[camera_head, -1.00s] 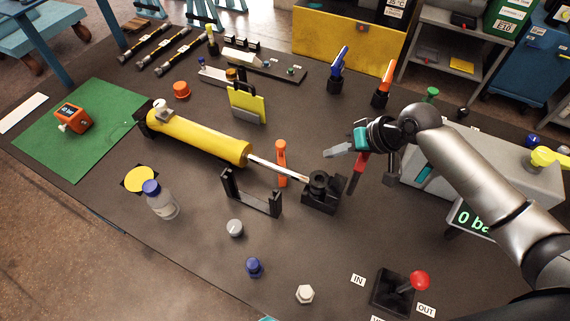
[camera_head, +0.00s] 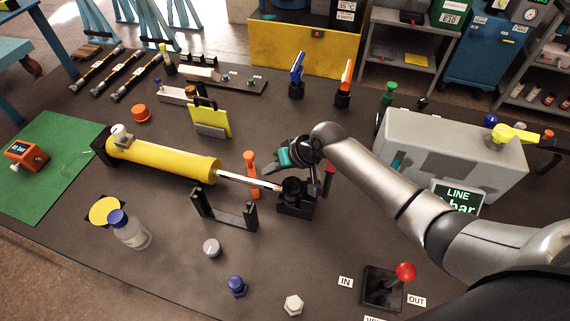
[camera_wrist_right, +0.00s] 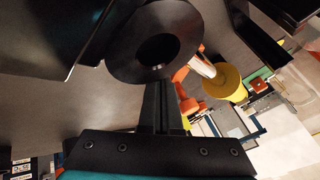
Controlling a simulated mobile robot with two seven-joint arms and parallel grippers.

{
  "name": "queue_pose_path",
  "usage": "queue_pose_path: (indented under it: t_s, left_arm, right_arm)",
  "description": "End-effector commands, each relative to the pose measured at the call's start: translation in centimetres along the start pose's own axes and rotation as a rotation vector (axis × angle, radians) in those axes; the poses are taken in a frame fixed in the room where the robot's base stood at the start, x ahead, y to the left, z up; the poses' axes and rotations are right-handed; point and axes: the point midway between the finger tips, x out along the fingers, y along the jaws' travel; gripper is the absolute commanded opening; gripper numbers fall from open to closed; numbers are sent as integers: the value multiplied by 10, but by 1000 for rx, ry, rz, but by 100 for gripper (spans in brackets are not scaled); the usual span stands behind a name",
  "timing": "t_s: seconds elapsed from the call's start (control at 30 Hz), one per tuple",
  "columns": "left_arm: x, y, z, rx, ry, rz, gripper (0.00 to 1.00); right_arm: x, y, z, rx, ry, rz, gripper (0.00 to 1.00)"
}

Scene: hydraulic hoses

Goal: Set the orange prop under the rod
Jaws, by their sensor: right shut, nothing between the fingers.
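The orange prop (camera_head: 251,174) stands upright at the silver rod (camera_head: 237,180), showing above and below the rod's line. I cannot tell whether the rod rests on it. The rod runs from the yellow cylinder (camera_head: 170,158) to a black end block (camera_head: 295,198). My right gripper (camera_head: 268,170) is shut and empty, just right of the prop and behind the rod's end. In the right wrist view its fingers (camera_wrist_right: 160,105) are together under a black ring (camera_wrist_right: 155,48). The prop (camera_wrist_right: 186,90) is partly hidden behind them, beside the rod (camera_wrist_right: 203,66). My left gripper is out of view.
A black U-shaped bracket (camera_head: 226,216) stands in front of the rod. A yellow plate in a holder (camera_head: 212,120) stands behind the cylinder. A grey box (camera_head: 455,148) is at right. A red-knobbed lever (camera_head: 403,272) and several knobs are in front.

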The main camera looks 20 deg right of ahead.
Motion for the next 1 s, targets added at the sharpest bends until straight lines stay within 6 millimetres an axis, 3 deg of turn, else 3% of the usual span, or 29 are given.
queue_pose_path:
  t_s: [0.57, 1.0]
  left_arm:
    - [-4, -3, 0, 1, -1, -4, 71]
    - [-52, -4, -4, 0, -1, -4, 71]
  right_arm:
    - [4, -10, 0, 7, 1, 2, 0]
    - [6, -23, 3, 170, 84, 86, 0]
